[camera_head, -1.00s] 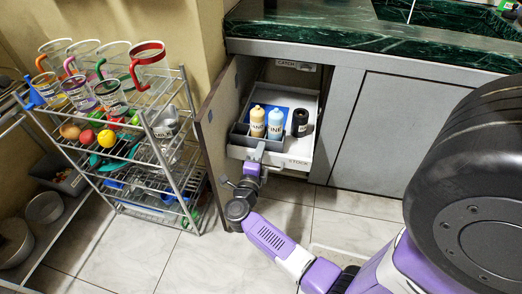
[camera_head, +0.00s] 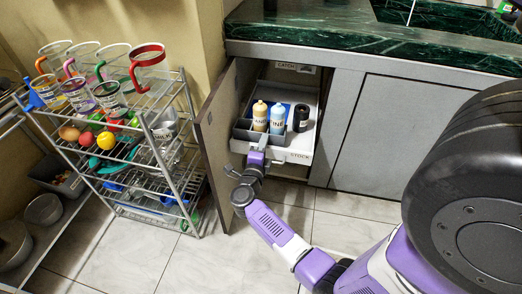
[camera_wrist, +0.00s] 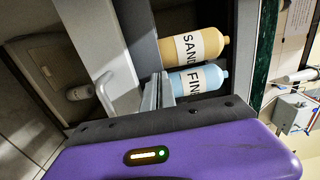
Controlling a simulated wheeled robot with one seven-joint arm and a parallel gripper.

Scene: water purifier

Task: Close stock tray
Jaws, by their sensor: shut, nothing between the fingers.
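The stock tray (camera_head: 299,156) is a white pull-out tray with a STOCK label on its front. It sticks partly out of the open cabinet under the counter. It carries a yellow bottle (camera_head: 260,116), a light-blue bottle (camera_head: 277,120) and a dark jar (camera_head: 301,118). My gripper (camera_head: 262,146) is shut and empty at the left part of the tray's front; contact is hard to tell. In the wrist view, the closed fingers (camera_wrist: 157,92) lie by the tray's front edge, with the white front panel (camera_wrist: 98,45) and its handle (camera_wrist: 104,97) beside them.
The cabinet's open door (camera_head: 213,130) stands just left of the tray and my arm. A wire rack (camera_head: 180,190) with mugs and fruit is farther left. The closed cabinet panel (camera_head: 400,130) is at right. Tiled floor is clear in front.

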